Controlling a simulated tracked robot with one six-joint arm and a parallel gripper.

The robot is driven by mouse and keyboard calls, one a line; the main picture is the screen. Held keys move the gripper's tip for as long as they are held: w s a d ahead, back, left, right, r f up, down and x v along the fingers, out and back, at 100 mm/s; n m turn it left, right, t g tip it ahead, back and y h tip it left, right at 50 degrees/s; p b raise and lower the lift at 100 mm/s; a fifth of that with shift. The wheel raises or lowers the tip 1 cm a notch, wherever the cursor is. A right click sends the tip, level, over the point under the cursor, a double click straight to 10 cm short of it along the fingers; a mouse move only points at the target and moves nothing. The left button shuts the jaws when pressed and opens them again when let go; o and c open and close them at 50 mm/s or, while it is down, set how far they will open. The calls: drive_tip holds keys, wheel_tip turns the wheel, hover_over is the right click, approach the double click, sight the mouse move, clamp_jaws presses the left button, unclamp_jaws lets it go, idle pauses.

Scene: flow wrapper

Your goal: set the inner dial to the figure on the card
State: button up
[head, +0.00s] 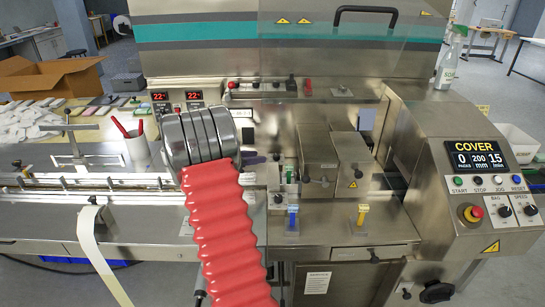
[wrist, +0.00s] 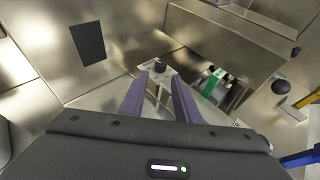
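My gripper (wrist: 158,82) is open, its two purple fingers apart with nothing gripped between them.
Steel housings (head: 318,150) stand right of my gripper. Blue (head: 293,218) and yellow (head: 362,214) handles rise from the front deck. A dark rectangle (wrist: 88,43) is on the steel wall. The display (head: 479,155) reads COVER, 0, 200 mm, 15. A cup (head: 137,148) stands left.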

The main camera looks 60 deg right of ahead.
sight(274, 156)
drive_tip(key=x, duration=0.9)
drive_tip(key=shift+s+d+f, duration=0.2)
drive_tip(key=shift+c, duration=0.6)
drive_tip(key=shift+r, duration=0.1)
clamp_jaws()
